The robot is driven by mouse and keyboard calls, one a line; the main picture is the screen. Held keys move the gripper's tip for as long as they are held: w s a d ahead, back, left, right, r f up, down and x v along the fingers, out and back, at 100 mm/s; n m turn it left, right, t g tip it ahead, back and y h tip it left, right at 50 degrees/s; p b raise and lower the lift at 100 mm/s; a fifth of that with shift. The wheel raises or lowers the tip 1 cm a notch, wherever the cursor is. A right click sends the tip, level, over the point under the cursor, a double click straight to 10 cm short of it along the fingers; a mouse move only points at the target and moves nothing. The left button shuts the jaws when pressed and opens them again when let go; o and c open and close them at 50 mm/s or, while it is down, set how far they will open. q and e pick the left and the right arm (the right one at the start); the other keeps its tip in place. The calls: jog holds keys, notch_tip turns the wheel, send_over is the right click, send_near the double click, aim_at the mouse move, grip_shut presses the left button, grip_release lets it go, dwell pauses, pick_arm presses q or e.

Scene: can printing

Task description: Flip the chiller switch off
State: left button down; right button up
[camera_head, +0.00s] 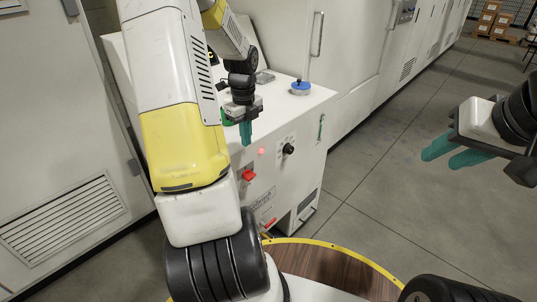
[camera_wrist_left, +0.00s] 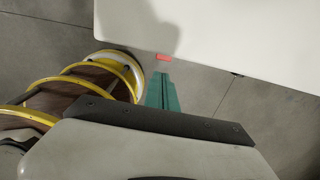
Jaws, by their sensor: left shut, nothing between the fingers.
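The chiller (camera_head: 300,112) is a white cabinet in the middle of the head view. Its front panel carries a red switch (camera_head: 248,175), a small lit red lamp (camera_head: 261,151) and a black knob (camera_head: 288,149). My left gripper (camera_head: 246,142) has teal fingers that are shut and empty. They point down at the panel's upper left, above the red switch and apart from it in the picture. In the left wrist view the shut fingers (camera_wrist_left: 161,78) point toward a small red part (camera_wrist_left: 163,57) at the white cabinet's edge. My right gripper (camera_head: 438,159) is open and empty, away to the right.
A blue-capped round filler (camera_head: 300,88) sits on the chiller's top. A large white machine (camera_head: 350,45) stands behind it. A vented white panel (camera_head: 62,220) is at the left. A yellow-rimmed wooden round surface (camera_head: 325,268) lies in front.

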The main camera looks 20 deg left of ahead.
aim_at(249, 177)
pick_arm(q)
notch_tip(249, 177, down, 14)
jog(key=shift+f, duration=0.1)
dwell(0.5)
